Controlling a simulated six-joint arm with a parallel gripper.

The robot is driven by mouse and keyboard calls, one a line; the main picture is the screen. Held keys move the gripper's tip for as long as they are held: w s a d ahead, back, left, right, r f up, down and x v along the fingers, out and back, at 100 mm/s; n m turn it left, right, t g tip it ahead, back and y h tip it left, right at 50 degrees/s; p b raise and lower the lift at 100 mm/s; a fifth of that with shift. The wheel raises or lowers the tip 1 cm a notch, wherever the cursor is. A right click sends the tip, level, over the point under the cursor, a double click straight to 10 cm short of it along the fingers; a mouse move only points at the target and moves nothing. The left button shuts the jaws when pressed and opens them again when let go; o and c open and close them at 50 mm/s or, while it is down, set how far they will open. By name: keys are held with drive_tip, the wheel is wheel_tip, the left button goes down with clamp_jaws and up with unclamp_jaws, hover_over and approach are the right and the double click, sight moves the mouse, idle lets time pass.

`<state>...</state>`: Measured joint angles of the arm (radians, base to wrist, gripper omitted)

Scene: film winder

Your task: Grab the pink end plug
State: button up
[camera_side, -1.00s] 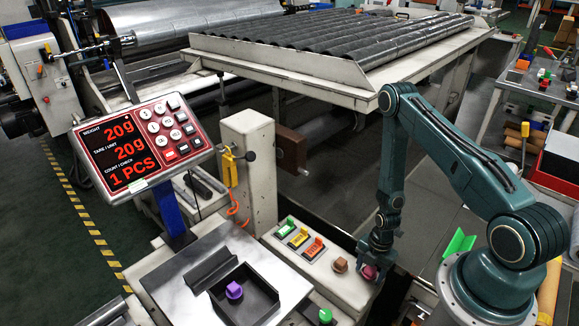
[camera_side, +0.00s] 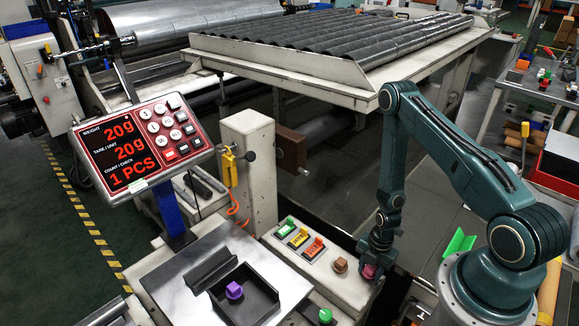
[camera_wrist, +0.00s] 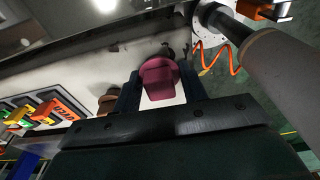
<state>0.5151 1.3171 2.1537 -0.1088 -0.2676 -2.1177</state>
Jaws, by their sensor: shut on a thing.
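The pink end plug (camera_side: 368,271) is at the right end of the light machine ledge in the side view. In the wrist view the pink plug (camera_wrist: 159,80) sits between the two dark fingers of my gripper (camera_wrist: 160,88), its square grip toward the camera and its round flange beyond. My gripper (camera_side: 371,262) points down and is shut on the plug. I cannot tell whether the plug still touches the ledge.
A brown plug (camera_side: 340,264) stands just left of my gripper. Green, yellow and orange switches (camera_side: 300,238) line the ledge. A purple plug (camera_side: 234,290) lies in a black tray (camera_side: 262,310) on the scale, whose display (camera_side: 135,145) reads 20g and 1 PCS.

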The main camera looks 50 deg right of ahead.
wheel_tip(320, 180, up, 20)
drive_tip(key=shift+f, duration=0.15)
idle(0.8)
idle(0.7)
